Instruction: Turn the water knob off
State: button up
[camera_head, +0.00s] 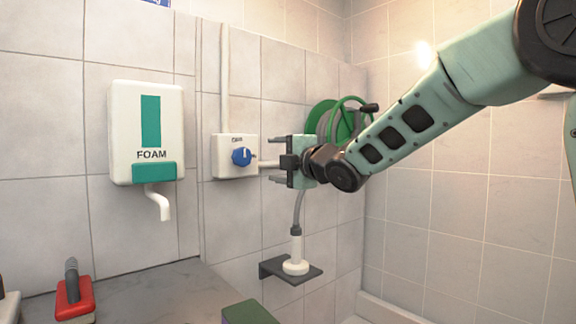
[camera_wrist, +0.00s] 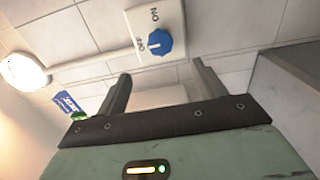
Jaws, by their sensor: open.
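The blue water knob (camera_head: 241,157) sits on a white wall box (camera_head: 222,168) with lettering above it. In the wrist view the knob (camera_wrist: 158,43) is near the top centre, with "ON" and "OFF" printed on the white plate (camera_wrist: 146,17) around it. Its white pointer mark shows, but I cannot tell for sure which word it is set to. My gripper (camera_head: 270,161) is open and empty, a little to the right of the knob and apart from it. In the wrist view the two dark fingers (camera_wrist: 160,82) are spread, with the knob beyond the gap between them.
A foam dispenser (camera_head: 118,125) hangs on the tiled wall at left. A green hose reel (camera_head: 322,118) is behind my gripper. A sprayer (camera_head: 296,262) stands on a dark wall bracket (camera_head: 272,268) below. A red-based brush (camera_head: 75,300) lies on the grey counter (camera_head: 160,290).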

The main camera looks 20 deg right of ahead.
jog(key=v, duration=0.3)
jog(key=shift+s+d, duration=0.1)
jog(key=shift+s, duration=0.2)
